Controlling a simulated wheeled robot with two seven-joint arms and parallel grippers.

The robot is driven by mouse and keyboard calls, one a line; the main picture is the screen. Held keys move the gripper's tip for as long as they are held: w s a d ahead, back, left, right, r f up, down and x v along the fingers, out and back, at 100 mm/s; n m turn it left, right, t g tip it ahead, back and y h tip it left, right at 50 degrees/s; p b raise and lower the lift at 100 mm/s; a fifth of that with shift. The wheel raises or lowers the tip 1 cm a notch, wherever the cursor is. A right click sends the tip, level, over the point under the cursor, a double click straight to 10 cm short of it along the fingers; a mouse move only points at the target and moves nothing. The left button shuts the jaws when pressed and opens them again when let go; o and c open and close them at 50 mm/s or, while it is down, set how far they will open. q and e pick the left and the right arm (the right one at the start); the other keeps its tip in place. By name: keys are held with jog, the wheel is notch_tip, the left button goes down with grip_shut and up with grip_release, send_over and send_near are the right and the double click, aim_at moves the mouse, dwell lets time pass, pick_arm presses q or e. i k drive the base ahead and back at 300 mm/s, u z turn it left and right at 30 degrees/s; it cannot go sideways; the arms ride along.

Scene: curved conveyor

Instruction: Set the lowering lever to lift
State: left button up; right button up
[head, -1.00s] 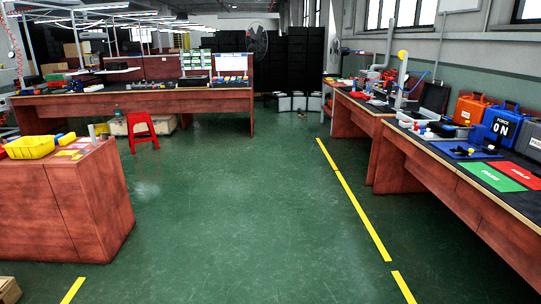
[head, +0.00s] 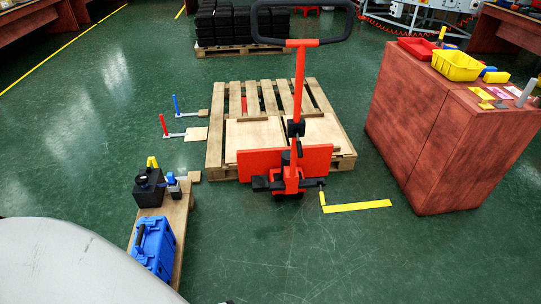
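A red pallet jack (head: 288,160) stands at the front edge of a wooden pallet (head: 258,98). Its red shaft (head: 299,75) rises upright to a black loop handle (head: 302,40). Near the shaft's foot are black parts and a short dark bar sticking out to the right (head: 313,184). I cannot tell which part is the lowering lever, or its setting. No gripper is in view. A pale rounded part, probably mine, fills the lower left corner.
A low wooden board (head: 177,215) at the left carries a blue case (head: 153,246) and a black box (head: 149,188). A reddish cabinet (head: 438,135) stands to the right, with a yellow bin (head: 457,66) on top. The green floor (head: 330,255) before the jack is clear.

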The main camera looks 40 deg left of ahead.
aim_at(322, 199)
jog(key=u, duration=0.85)
jog(key=i, duration=1.7)
jog(key=u, duration=0.4)
jog(key=i, duration=0.55)
